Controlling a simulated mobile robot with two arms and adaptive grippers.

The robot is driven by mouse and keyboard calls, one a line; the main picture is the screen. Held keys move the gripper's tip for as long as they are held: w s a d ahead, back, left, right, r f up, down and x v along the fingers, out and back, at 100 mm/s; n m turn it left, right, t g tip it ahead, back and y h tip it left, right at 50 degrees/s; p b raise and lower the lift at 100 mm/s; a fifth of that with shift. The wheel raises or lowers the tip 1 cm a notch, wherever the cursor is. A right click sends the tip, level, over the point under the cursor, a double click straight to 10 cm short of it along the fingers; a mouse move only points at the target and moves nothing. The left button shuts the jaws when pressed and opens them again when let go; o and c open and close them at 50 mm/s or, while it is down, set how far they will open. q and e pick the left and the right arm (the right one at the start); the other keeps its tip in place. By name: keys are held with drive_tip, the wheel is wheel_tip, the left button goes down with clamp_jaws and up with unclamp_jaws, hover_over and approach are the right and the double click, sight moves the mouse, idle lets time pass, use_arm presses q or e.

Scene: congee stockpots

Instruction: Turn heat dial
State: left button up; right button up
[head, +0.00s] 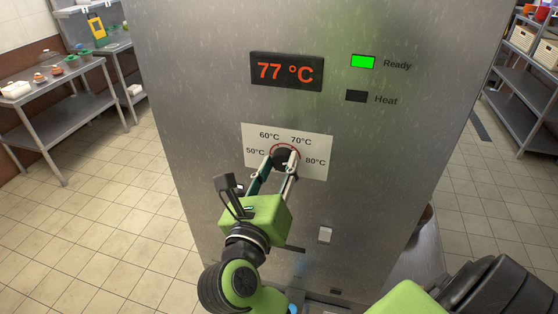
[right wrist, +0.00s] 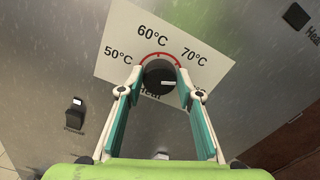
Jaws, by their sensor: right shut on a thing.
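The heat dial (head: 284,157) is a dark round knob on a white label plate (head: 318,143) marked 50, 60, 70 and 80 °C, with a red arc around it. My right gripper (head: 278,162) is shut on the dial, one finger on each side. In the right wrist view the dial (right wrist: 158,76) sits between the fingertips of my right gripper (right wrist: 160,92), with a small light mark on its face. A finger hides most of the 80 °C mark there. The display (head: 287,71) reads 77 °C. The Ready lamp (head: 363,62) is lit green; the Heat lamp (head: 356,96) is dark. My left gripper is not seen.
The dial is on a tall steel cabinet front (head: 215,60). A steel table (head: 60,82) stands at left, and a shelf rack (head: 525,85) at right. Tiled floor is open on both sides.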

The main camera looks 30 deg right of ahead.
drive_tip(key=n+p, duration=0.3)
drive_tip(key=n, duration=0.1)
drive_tip(key=shift+r, duration=0.15)
drive_tip(key=shift+w+n+p, duration=0.1)
drive_tip(key=shift+n+p, duration=1.35)
drive_tip(key=shift+n, duration=0.15)
drive_tip(key=shift+f, duration=0.2)
drive_tip(key=o, duration=1.1)
drive_tip(key=shift+w+f, duration=0.1)
